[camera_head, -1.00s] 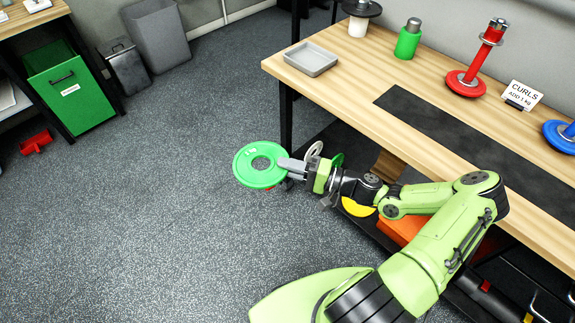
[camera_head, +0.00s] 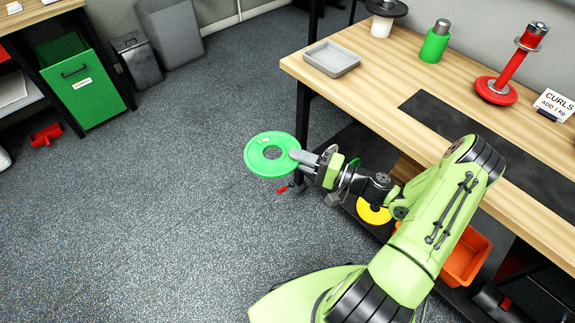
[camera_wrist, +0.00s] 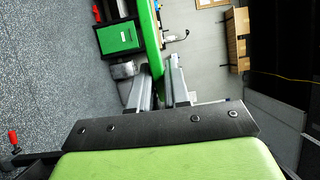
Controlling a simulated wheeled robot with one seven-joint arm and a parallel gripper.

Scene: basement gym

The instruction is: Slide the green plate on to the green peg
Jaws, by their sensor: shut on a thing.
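The green plate (camera_head: 256,165) is a flat ring with a round centre hole. My gripper (camera_head: 301,157) is shut on its right rim and holds it over open floor, left of the bench. In the wrist view the green plate (camera_wrist: 148,40) shows edge-on between the fingers of my gripper (camera_wrist: 160,86). I see no green peg; a red post (camera_head: 516,60) with a red plate at its base stands on the bench.
The wooden bench (camera_head: 395,115) carries a grey tray (camera_head: 332,59), a green bottle (camera_head: 435,42), a dark mat and a "CURLS" sign (camera_head: 553,104). Below are a yellow plate (camera_head: 372,212) and an orange bin (camera_head: 468,256). A green drawer (camera_head: 88,90) is at left.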

